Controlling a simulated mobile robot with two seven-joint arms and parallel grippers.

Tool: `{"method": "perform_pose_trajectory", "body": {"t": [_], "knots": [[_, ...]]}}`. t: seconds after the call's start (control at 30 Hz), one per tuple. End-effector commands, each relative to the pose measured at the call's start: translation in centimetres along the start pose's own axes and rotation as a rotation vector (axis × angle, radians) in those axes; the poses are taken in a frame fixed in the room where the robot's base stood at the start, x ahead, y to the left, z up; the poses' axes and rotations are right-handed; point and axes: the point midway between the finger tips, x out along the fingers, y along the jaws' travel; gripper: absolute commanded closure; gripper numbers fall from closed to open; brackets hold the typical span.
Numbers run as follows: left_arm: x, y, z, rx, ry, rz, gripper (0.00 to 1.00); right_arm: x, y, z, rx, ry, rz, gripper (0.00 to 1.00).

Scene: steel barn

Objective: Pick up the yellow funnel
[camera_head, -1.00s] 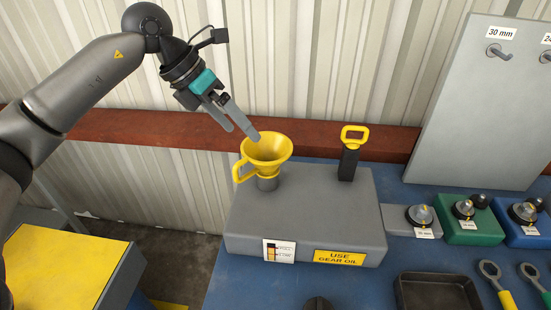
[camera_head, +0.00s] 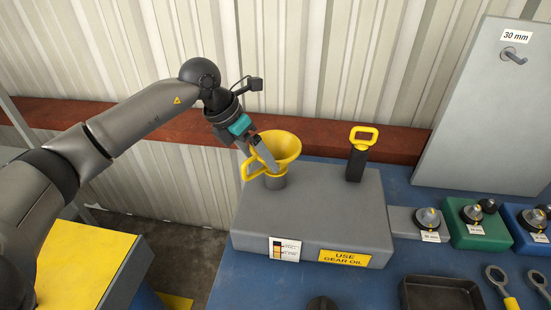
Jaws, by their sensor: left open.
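The yellow funnel (camera_head: 283,144) stands upright in a grey neck on top of the grey gear oil box (camera_head: 320,215). Its handle sticks out to the left. My left gripper (camera_head: 262,165) is open at the funnel's left side, with its fingers pointing down to the right. One finger overlaps the front of the funnel's cone, and the other is partly hidden near the handle. I cannot tell whether the fingers touch the funnel. My right gripper is not in view.
A black post with a yellow ring handle (camera_head: 363,139) stands on the box, right of the funnel. Green (camera_head: 474,224) and blue blocks with metal knobs, a dark tray (camera_head: 440,294) and wrenches lie to the right on the blue bench. A red beam (camera_head: 180,127) runs along the wall behind.

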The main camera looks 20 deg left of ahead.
Motion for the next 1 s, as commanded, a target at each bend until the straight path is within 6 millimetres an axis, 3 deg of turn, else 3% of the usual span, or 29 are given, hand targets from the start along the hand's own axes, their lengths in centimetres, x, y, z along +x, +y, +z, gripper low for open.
{"method": "perform_pose_trajectory", "body": {"t": [0.23, 0.5, 1.0], "knots": [[3.7, -0.1, 0.0, -0.002, 0.001, -0.003, 0.00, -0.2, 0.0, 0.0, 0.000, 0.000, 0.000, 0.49], [4.1, 0.0, -0.1, 0.000, 0.001, 0.000, 0.01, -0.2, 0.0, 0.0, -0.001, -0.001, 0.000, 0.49], [4.0, 0.0, 0.0, -0.001, 0.000, 0.000, 0.57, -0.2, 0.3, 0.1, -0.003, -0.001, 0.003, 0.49]]}}
